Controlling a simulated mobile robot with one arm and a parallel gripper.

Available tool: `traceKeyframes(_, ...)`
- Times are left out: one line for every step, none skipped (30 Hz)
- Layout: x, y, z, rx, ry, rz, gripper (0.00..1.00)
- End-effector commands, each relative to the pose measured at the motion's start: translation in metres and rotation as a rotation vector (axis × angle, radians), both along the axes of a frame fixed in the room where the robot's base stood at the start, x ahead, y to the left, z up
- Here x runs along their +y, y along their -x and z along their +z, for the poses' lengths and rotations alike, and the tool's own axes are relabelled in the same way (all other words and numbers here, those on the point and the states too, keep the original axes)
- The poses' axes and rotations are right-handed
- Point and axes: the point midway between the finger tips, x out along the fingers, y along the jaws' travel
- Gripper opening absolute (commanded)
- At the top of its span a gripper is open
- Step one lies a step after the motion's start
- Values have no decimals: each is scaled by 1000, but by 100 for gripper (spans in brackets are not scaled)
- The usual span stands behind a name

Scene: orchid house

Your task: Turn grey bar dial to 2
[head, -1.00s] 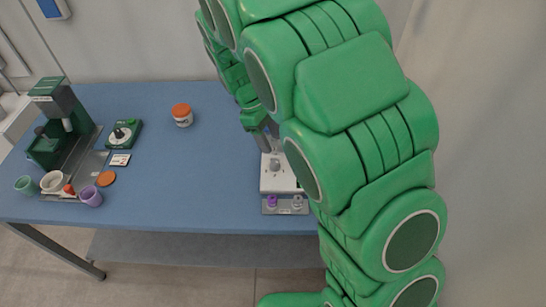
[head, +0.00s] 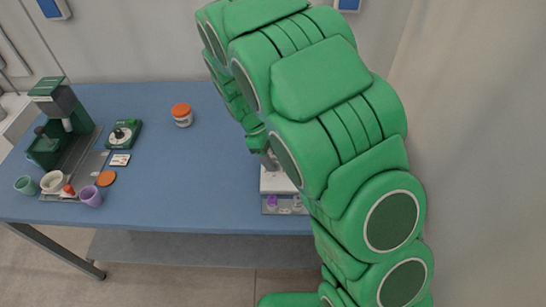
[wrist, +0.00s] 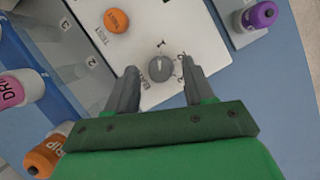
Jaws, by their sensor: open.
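In the wrist view, the grey bar dial (wrist: 160,67) sits on a white panel (wrist: 200,32). Its light pointer line is near the printed 1, but its exact angle is hard to tell. Other marks are printed around it, some partly hidden by the fingers. My gripper (wrist: 158,84) is open, with one grey finger on each side of the dial. I cannot tell whether either finger touches it. In the head view, the white panel (head: 277,182) shows at the table's right side; my arm hides the dial and most of my gripper.
An orange TEST button (wrist: 117,20) is on the panel. A purple-capped bottle (wrist: 260,15) stands beside it. Pink-capped (wrist: 14,91) and orange-capped (wrist: 45,155) bottles are at left. In the head view, the middle of the blue table (head: 190,165) is clear; a green machine (head: 62,105) stands far left.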

Motion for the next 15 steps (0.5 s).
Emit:
traceKeyframes(-1,1,-3,0,0,0,53)
traceKeyframes(-2,1,-4,0,0,0,53)
traceKeyframes(-2,1,-5,0,-1,0,53)
traceKeyframes(-2,1,-5,0,-1,0,53)
traceKeyframes(-2,1,-5,0,-1,0,53)
traceKeyframes(-2,1,-5,0,-1,0,53)
traceKeyframes(-2,1,-5,0,-1,0,53)
traceKeyframes(-2,1,-5,0,-1,0,53)
traceKeyframes(-2,1,-5,0,-1,0,53)
traceKeyframes(-2,1,-5,0,-1,0,48)
traceKeyframes(-2,1,-5,0,-1,0,44)
traceKeyframes(-2,1,-5,0,0,0,37)
traceKeyframes(-2,1,-5,0,0,0,33)
traceKeyframes(-2,1,-5,0,0,0,28)
traceKeyframes(-2,1,-5,0,0,0,22)
